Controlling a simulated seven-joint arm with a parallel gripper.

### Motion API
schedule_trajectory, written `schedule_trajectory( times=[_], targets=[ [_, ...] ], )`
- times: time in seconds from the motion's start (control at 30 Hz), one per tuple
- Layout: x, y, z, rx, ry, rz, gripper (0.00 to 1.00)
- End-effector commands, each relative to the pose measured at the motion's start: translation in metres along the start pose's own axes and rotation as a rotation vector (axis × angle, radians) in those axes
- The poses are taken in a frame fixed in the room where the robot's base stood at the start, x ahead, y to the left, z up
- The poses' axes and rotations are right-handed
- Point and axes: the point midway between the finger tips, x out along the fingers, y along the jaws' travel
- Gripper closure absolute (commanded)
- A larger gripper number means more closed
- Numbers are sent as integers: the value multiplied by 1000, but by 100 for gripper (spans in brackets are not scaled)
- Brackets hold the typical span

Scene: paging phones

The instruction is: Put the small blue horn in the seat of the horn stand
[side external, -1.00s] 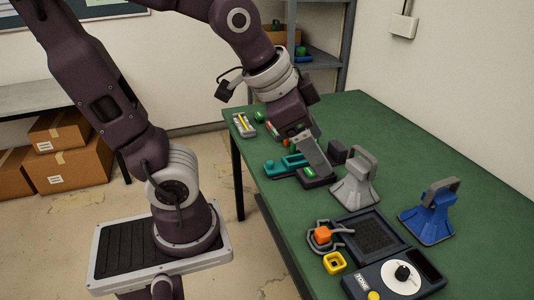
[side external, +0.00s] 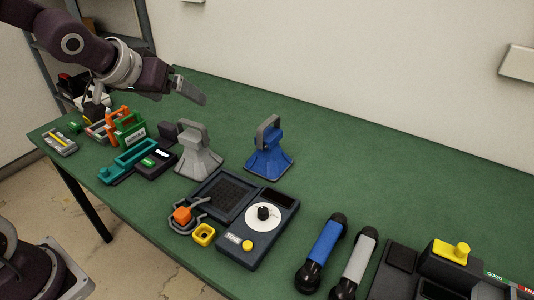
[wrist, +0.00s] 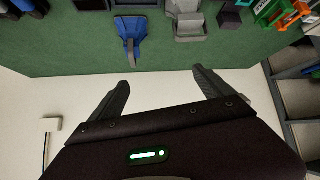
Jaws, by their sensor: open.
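The small blue horn (side external: 268,158) stands upright on the green table, wide end down, with a grey handle on top. It also shows near the top of the wrist view (wrist: 131,40). A grey horn-shaped piece (side external: 199,163) stands to its left; I cannot tell whether it is the horn stand, and I make out no clear seat. My gripper (side external: 192,90) is raised above the table, up and left of the blue horn and apart from it. In the wrist view its fingers (wrist: 163,84) are spread, with nothing between them.
A dark dial unit (side external: 265,228) with an open pad lies in front of the blue horn. A teal device (side external: 128,160) and orange and green pieces stand at left. Blue and grey handsets (side external: 322,252) lie at front right. The table right of the blue horn is clear.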

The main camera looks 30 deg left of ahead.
Motion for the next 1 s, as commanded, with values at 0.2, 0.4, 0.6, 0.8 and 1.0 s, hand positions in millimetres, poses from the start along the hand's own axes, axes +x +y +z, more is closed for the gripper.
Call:
schedule_trajectory(
  times=[0.2, 0.4, 0.6, 0.8, 1.0],
  targets=[
    [162, 25, -11, -309, 93, 325, 9],
    [231, 43, 41, -775, 73, 753, 9],
    [233, 41, 71, -1068, 50, 990, 9],
    [243, 56, 63, -1093, 49, 1019, 9],
    [266, 82, 49, -1089, 50, 1017, 9]
  ],
)
